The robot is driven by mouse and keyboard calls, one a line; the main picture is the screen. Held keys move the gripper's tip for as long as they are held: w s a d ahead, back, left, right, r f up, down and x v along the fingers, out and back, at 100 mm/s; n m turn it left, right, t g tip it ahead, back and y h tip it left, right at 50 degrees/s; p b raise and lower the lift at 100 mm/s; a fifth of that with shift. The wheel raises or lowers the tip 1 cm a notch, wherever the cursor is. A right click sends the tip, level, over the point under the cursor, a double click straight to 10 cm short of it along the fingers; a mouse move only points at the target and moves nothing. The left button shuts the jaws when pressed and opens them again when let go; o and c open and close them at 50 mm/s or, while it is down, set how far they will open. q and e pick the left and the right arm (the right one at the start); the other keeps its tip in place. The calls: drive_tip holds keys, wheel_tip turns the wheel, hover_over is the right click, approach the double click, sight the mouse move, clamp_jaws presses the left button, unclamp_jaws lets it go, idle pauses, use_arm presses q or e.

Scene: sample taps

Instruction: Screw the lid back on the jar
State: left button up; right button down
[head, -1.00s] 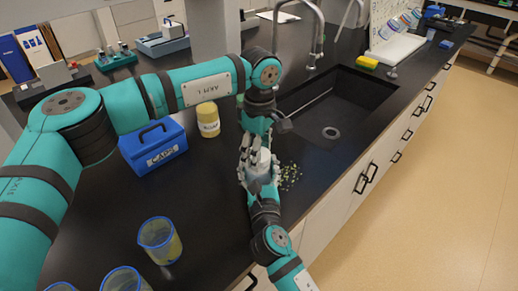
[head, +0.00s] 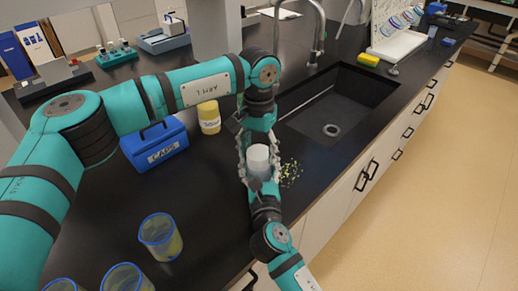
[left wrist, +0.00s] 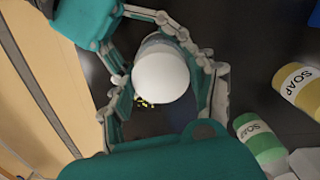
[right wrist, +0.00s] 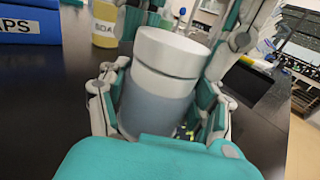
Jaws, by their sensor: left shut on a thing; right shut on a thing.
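The jar (right wrist: 155,100) is a clear cylinder with grey-blue contents, standing upright between the fingers of my right gripper (right wrist: 160,105), which is shut on it. The white lid (head: 258,156) sits on the jar's mouth with a thin seam below it, as the right wrist view (right wrist: 172,50) shows. My left gripper (left wrist: 162,95) reaches over from the far side, its fingers on both sides of the lid, shut on it. Finger contact is partly hidden. I cannot tell how tightly the lid is screwed.
Yellow-green bits (head: 290,173) lie on the black counter right of the jar. A yellow soap bottle (head: 209,118), a green soap bottle (left wrist: 258,140) and a blue caps box (head: 155,143) stand nearby. Blue-rimmed beakers (head: 160,238) are front left. The sink (head: 335,110) is behind right.

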use_arm(q)
drive_tip(key=shift+m, duration=1)
drive_tip(key=o, duration=0.7)
drive_tip(key=shift+r, duration=2.3)
